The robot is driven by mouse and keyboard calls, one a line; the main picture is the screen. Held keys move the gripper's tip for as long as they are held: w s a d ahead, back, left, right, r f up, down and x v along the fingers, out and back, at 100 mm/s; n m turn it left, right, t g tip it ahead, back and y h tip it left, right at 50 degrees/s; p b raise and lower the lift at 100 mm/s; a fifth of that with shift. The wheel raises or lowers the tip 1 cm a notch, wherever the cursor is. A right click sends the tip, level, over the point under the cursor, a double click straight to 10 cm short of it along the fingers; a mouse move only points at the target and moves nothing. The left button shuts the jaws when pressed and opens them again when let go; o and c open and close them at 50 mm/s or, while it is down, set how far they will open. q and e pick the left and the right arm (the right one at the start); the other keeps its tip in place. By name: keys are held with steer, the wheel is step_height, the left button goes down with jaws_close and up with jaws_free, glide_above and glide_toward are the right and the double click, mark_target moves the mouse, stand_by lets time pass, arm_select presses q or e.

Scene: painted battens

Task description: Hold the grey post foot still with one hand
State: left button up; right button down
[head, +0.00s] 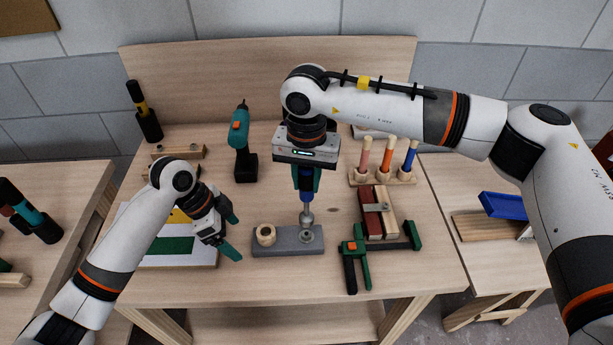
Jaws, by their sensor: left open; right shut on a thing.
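The grey post foot (280,246) lies flat near the front middle of the bench, a long block with a pale wooden ring on its left part and a round metal fitting on its right part. My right gripper (306,190) is above its right end, pointing down, shut on a blue-handled tool (306,181). The tool's metal lower end reaches down to the fitting; I cannot tell whether they touch. My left gripper (237,239) is open and empty, just left of the post foot and apart from it, its fingers angled toward the block's left end.
A green clamp (360,258) and red battens (375,215) lie right of the post foot. A rack with coloured handles (382,178) and an upright drill (243,150) stand behind. A white board with green paint (175,252) lies under my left arm.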

mark_target(254, 238)
arm_select(q)
steer(key=shift+w+d+f+m+h, duration=0.3)
steer(key=shift+w+d+f, duration=0.3)
steer(key=shift+f, duration=0.4)
steer(key=shift+w+d+f+m+h, duration=0.15)
steer(key=shift+w+d+f+m, duration=0.45)
steer(key=shift+f, duration=0.4)
steer(key=shift+w+d+f+m+h, duration=0.25)
steer(key=shift+w+d+f, duration=0.2)
steer(key=shift+d+f, duration=0.4)
steer(key=shift+a+f, duration=0.15)
steer(key=shift+c, duration=0.5)
steer(key=c, duration=0.8)
steer(key=shift+c, duration=0.2)
